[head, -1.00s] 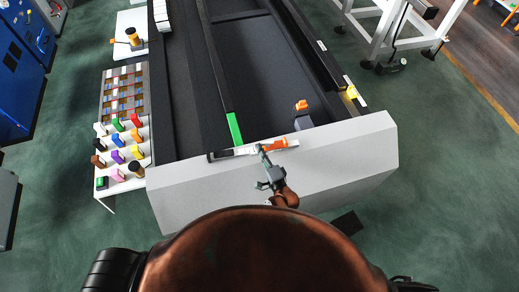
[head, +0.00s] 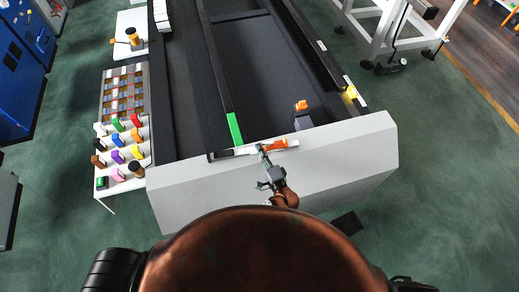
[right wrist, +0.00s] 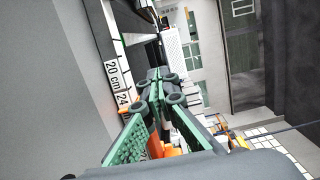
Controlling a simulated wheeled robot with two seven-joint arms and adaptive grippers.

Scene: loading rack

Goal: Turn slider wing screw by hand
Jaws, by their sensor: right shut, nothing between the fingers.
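An orange slider piece (head: 274,146) sits on the white scale strip (head: 243,151) along the near edge of the rack. My right gripper (head: 261,149) is shut and empty, its tips at the left end of the orange piece. I cannot tell whether they touch it. In the right wrist view the green-padded fingers (right wrist: 154,78) are closed together beside the scale (right wrist: 115,72), marked 20 cm and 24. Orange parts (right wrist: 172,150) show partly behind the fingers. The wing screw itself is too small or hidden to make out. My left gripper is not in view.
An orange knob (head: 301,105) stands on a grey block (head: 303,123) inside the dark rack bed. A green strip (head: 235,129) lies left of it. The white front panel (head: 270,185) is clear around my arm.

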